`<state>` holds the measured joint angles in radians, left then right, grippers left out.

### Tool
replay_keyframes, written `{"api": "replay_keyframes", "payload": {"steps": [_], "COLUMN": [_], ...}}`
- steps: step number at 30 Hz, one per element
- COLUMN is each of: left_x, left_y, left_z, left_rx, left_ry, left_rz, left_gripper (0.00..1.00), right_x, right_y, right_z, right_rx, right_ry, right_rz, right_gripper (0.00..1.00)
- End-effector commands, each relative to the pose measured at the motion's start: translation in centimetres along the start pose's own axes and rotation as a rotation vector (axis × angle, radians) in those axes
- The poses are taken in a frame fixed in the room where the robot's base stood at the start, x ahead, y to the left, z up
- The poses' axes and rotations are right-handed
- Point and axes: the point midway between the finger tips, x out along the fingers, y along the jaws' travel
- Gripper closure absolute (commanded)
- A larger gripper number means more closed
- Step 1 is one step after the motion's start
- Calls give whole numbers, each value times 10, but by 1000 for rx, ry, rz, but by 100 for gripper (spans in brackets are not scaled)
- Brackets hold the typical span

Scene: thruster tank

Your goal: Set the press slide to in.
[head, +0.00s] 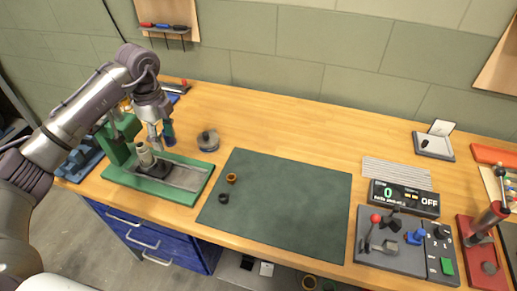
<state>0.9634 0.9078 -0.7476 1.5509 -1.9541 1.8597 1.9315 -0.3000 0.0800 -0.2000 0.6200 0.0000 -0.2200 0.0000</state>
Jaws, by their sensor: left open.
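The green press (122,138) stands at the left of the bench on a green base with a grey rail (186,178). The press slide (158,168), a dark block, sits toward the left part of the rail near the press column. A pale cylinder (145,157) stands at its left end. The rail to the right of the slide is bare. My left gripper (160,142) is open and points down just above and behind the slide, close to the pale cylinder. I cannot tell whether it touches anything. My right gripper is not in view.
A dark green mat (280,205) with two small rings lies in the middle. A grey round part (208,140) stands behind the press base. A control panel (405,243), a display reading OFF (404,197) and a red lever device (482,240) stand at the right.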

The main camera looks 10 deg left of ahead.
Motion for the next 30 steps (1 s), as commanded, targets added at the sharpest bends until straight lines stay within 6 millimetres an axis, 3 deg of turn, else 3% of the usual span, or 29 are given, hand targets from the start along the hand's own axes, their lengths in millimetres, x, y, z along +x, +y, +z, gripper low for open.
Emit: {"api": "replay_keyframes", "payload": {"steps": [1, 16, 22, 30], "left_x": [15, 115, 108, 54], "left_y": [2, 2, 2, 0], "left_z": [-1, -1, -46, -42], "left_rx": [1, 5, 11, 6], "left_ry": [1, 1, 1, -2], "left_rz": [9, 9, 5, -1], "left_gripper": [53, 53, 53, 53], "right_x": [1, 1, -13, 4], "right_y": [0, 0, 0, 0], "right_z": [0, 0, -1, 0], "right_rx": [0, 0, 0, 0], "right_ry": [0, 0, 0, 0], "right_rz": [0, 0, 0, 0], "right_gripper": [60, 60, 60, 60]}}
